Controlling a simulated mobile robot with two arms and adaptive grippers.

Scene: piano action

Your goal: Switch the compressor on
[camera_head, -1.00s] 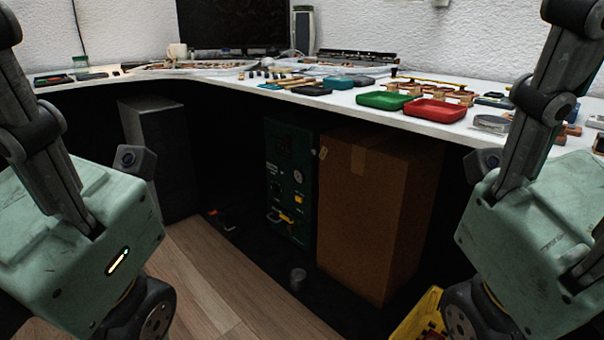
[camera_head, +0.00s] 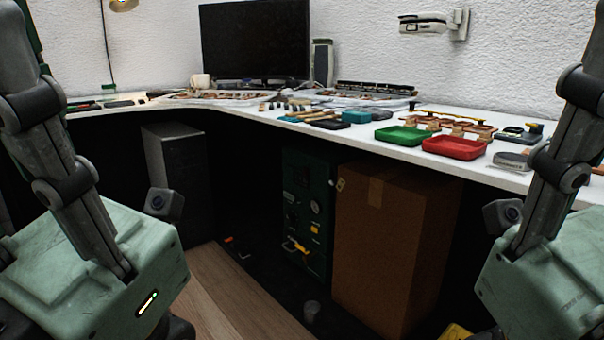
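A dark green unit (camera_head: 307,195), which looks like the compressor, stands upright on the floor under the desk. Its front has a round pale gauge (camera_head: 316,207), a small yellow part (camera_head: 314,229) and yellow-orange and pale parts lower down. I cannot tell its switch or switch position. My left gripper (camera_head: 95,265) shows at the left edge as a pale green body with grey links. My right gripper (camera_head: 545,270) shows likewise at the right edge. Both are close to the camera, well apart from the unit. Their fingertips are not visible.
A tall brown cardboard box (camera_head: 390,250) stands close to the unit's right side. A dark cabinet (camera_head: 177,175) stands to the left. A small grey cylinder (camera_head: 311,311) is on the floor in front. The white desktop (camera_head: 240,117) above holds trays and tools. Wooden floor (camera_head: 225,295) is open in front.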

